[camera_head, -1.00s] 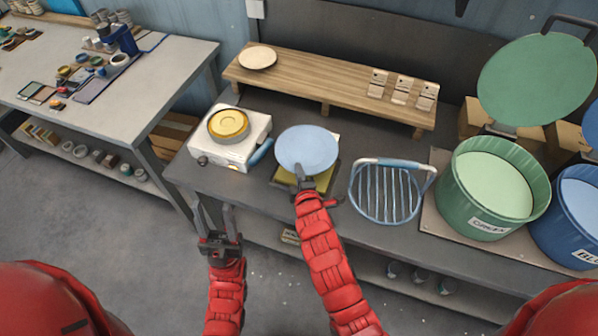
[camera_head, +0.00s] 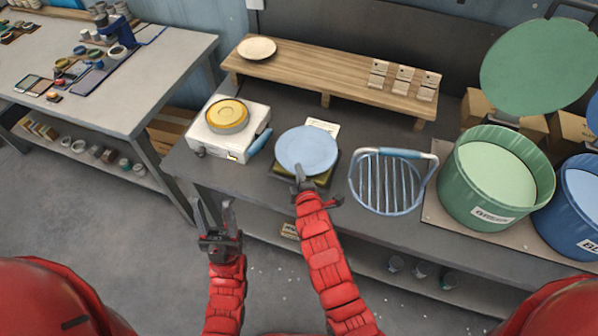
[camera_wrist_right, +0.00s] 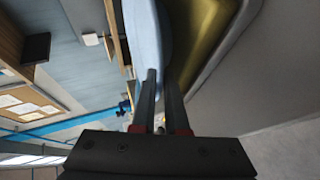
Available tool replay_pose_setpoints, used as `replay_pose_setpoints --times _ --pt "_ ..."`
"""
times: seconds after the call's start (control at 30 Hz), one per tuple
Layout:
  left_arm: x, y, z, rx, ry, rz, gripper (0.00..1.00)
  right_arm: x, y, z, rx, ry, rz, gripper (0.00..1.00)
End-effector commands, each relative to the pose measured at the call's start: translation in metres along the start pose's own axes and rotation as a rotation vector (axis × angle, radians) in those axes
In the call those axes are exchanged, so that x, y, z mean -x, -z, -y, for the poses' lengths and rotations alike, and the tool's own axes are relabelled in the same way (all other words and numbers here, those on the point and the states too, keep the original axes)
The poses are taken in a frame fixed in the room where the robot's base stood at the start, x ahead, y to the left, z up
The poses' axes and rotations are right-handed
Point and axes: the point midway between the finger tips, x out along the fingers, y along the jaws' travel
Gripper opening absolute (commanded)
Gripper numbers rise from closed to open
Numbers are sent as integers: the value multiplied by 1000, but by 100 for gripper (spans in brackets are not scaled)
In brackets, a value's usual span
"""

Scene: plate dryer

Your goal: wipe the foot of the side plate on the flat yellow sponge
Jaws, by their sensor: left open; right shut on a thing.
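The pale blue side plate (camera_head: 306,148) is held nearly level over the flat yellow sponge (camera_head: 323,179), on the counter's front part. My right gripper (camera_head: 301,178) is shut on the plate's near rim. The plate hides most of the sponge in the head view. I cannot tell whether the foot touches it. My left gripper (camera_head: 214,210) is open and empty, in front of the counter's edge.
A hot plate with a yellow disc (camera_head: 227,114) stands left of the sponge. A blue-handled wire rack (camera_head: 385,183) is to the right, then green (camera_head: 490,185) and blue bins (camera_head: 571,210). A wooden shelf (camera_head: 320,78) at the back bears a cream plate (camera_head: 257,49).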

Motion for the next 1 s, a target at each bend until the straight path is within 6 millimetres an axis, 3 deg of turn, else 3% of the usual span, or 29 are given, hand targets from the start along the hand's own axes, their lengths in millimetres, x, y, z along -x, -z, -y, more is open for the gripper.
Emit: replay_pose_setpoints --times 1.0 --pt "6 -1 0 0 0 0 50 -3 -1 6 1 -2 -1 0"
